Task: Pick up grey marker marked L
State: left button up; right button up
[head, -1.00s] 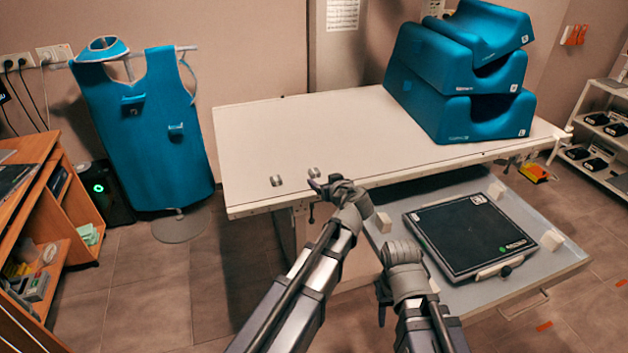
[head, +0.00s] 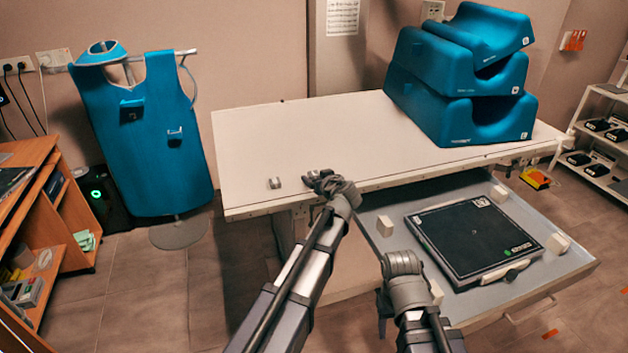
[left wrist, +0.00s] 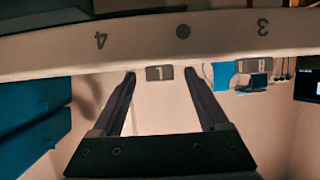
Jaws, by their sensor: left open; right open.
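A small grey marker (left wrist: 159,73) shows between my left fingertips in the left wrist view. It bears a small light sign that looks like an upside-down L. In the head view it is mostly hidden by the gripper at the table's front edge. A second grey marker (head: 275,183) lies on the table to the left; a grey block to the right in the left wrist view (left wrist: 254,65) appears to be this one. My left gripper (head: 318,178) is open, its fingers at either side of the first marker, not closed on it. My right gripper (head: 384,308) is open and empty, low in front of the drawer.
The white table (head: 300,130) has free room behind the markers. Blue foam supports (head: 460,115) are stacked at its right. An open drawer (head: 385,205) with a black panel (head: 470,235) juts out below. A blue apron (head: 150,140) hangs at left.

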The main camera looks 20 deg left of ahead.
pick_arm(q)
grip_shut()
dwell(0.7)
